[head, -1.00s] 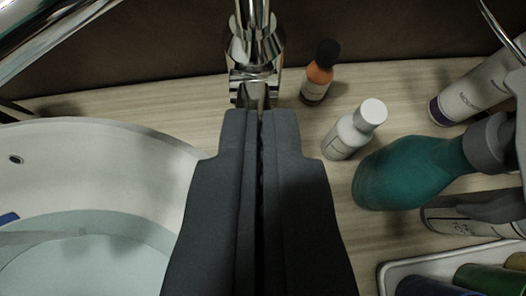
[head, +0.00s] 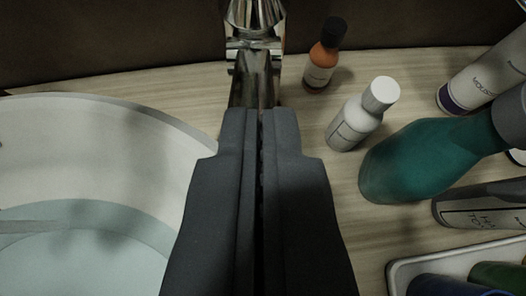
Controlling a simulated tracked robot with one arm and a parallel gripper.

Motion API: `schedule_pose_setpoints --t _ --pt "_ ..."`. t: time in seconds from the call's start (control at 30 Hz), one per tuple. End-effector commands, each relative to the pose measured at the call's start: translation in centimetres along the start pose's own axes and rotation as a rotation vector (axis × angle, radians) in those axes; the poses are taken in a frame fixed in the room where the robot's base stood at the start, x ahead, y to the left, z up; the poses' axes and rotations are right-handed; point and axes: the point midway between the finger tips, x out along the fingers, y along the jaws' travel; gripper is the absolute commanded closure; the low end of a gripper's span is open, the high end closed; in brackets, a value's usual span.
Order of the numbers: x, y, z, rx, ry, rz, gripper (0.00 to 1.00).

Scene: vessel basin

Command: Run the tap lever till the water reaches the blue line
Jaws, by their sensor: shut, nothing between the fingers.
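The chrome tap (head: 255,50) stands at the top middle of the head view, with a flat metal part, likely its lever (head: 252,86), reaching down toward my gripper. My gripper (head: 259,112) is shut and empty, its fingertips at the lower end of that metal part. I cannot tell whether they touch it. The white basin (head: 120,128) is at the left and holds pale water (head: 70,255). The blue line does not show now.
On the wooden counter right of my gripper stand an orange bottle (head: 322,62), a white bottle (head: 362,115) and a teal bottle (head: 415,160). More bottles (head: 480,78) and a white tray (head: 400,268) lie further right. A dark wall (head: 130,40) is behind.

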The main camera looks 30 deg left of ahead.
Motion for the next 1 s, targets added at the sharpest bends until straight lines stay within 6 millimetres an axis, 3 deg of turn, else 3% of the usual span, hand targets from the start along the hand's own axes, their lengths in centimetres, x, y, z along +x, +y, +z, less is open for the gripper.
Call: schedule_pose_setpoints --t 1.0 --pt "0.5 0.0 2.4 0.0 0.17 0.0 1.0"
